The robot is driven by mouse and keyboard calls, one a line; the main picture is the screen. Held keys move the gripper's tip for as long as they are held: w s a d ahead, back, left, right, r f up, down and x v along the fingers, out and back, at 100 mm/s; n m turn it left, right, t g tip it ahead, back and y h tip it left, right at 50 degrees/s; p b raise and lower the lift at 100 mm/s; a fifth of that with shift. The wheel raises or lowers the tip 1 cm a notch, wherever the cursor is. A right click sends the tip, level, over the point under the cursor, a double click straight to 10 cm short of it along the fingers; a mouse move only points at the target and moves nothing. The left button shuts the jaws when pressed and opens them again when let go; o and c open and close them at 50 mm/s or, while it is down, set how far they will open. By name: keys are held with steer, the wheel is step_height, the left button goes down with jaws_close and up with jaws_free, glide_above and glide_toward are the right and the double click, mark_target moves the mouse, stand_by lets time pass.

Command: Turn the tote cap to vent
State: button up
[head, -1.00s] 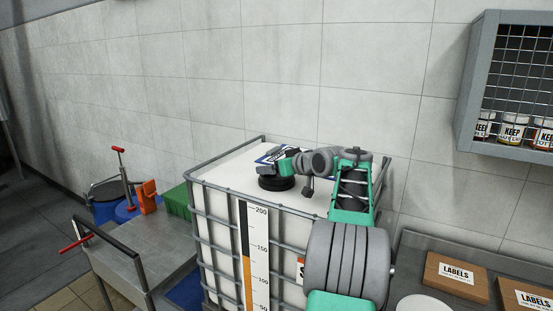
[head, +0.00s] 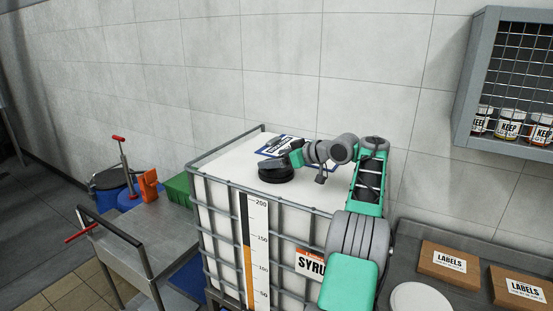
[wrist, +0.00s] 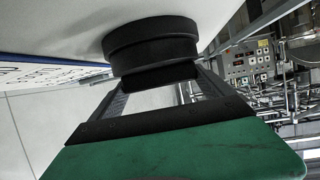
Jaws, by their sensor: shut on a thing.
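The tote cap (head: 276,175) is a round black cap on the white top of the caged tote (head: 226,163). In the wrist view the cap (wrist: 150,38) fills the upper middle, with a narrower black part below its rim. My gripper (head: 284,161) is at the cap from its right side in the head view. In the wrist view my gripper (wrist: 158,78) has its fingers on either side of that narrower part, shut on it. The fingertips are partly hidden by the cap. I cannot read any vent mark.
A blue-edged sheet (head: 270,147) lies on the tote top behind the cap. A metal cart (head: 150,232) stands left of the tote. A bench with LABELS boxes (head: 449,262) is at the right, below a wall cabinet (head: 505,85). The tiled wall is close behind.

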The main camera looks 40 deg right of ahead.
steer(key=o, duration=1.1)
steer(key=shift+s, duration=0.1)
steer(key=v, duration=0.7)
steer(key=shift+s+d+r, duration=0.1)
steer(key=shift+s+r, duration=0.05)
steer(key=shift+s, duration=0.15)
steer(key=shift+w, duration=0.1)
steer(key=shift+c, duration=0.3)
